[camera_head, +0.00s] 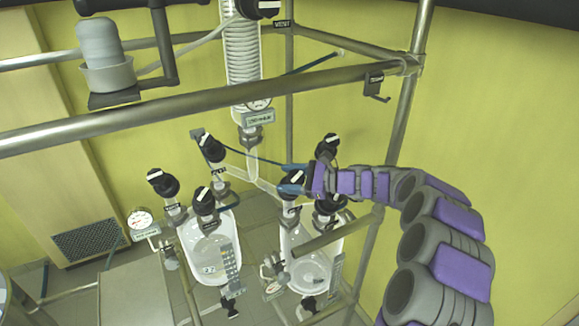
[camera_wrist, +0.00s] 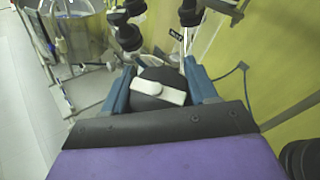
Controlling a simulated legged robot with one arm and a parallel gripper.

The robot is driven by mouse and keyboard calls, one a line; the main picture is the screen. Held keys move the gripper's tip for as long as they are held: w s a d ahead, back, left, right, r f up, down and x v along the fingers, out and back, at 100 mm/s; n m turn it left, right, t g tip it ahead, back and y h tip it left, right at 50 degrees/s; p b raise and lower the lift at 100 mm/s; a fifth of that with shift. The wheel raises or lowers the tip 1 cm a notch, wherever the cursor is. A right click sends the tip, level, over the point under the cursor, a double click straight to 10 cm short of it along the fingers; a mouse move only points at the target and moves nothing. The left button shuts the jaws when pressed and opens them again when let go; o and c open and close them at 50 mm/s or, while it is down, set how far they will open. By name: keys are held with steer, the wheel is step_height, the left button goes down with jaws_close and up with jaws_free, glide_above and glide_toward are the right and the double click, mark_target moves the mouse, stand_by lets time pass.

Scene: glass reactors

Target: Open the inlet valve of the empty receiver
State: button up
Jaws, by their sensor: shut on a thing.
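Two glass receivers hang in the metal frame: the left receiver (camera_head: 212,252) and the right receiver (camera_head: 312,268) in the head view. I cannot tell clearly what either one holds. My gripper (camera_head: 290,178) reaches in from the right and is shut on a black valve knob (camera_head: 293,187) above the right receiver. In the wrist view this knob, with a white bar handle (camera_wrist: 158,92), sits between the blue fingers of my gripper (camera_wrist: 160,86). The bar lies nearly crosswise there, tilted slightly. The valve body below the knob is hidden.
Other black valve knobs stand close by: one behind (camera_head: 328,146), one at the left receiver (camera_head: 205,200), one further left (camera_head: 162,183). A thick metal rail (camera_head: 200,106) crosses in front. A coiled glass condenser (camera_head: 243,65) hangs above. A pressure gauge (camera_head: 140,222) is at left.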

mark_target(292, 177)
steer(key=n+g+h+p, duration=0.1)
steer(key=n+g, duration=0.1)
steer(key=n+g+h+p, duration=0.1)
steer(key=n+g+p, duration=0.2)
steer(key=n+g, duration=0.1)
steer(key=shift+s+d+n+h+p, duration=0.1)
steer(key=shift+s+n+h+p, duration=0.2)
steer(key=shift+n+h+p, duration=0.1)
steer(key=shift+f+g, duration=0.1)
steer(key=shift+g, duration=0.2)
steer(key=o, duration=1)
steer(key=shift+c, duration=0.2)
steer(key=shift+r+b, duration=0.3)
steer(key=shift+r, duration=1.4)
steer(key=shift+s+d+r, duration=0.1)
steer(key=shift+s+r, duration=0.05)
steer(key=shift+s, duration=0.25)
steer(key=shift+s+d+b, duration=0.15)
steer(key=shift+s+b, duration=0.2)
steer(key=shift+s, duration=0.15)
steer(key=shift+s+d+b, duration=0.15)
steer(key=shift+s+b, duration=0.15)
steer(key=shift+s, duration=0.2)
steer(key=s+d+r+b, duration=0.1)
steer(key=s+d+b, duration=0.2)
steer(key=s, duration=0.9)
steer(key=shift+s+d, duration=0.2)
steer(key=shift+d, duration=0.3)
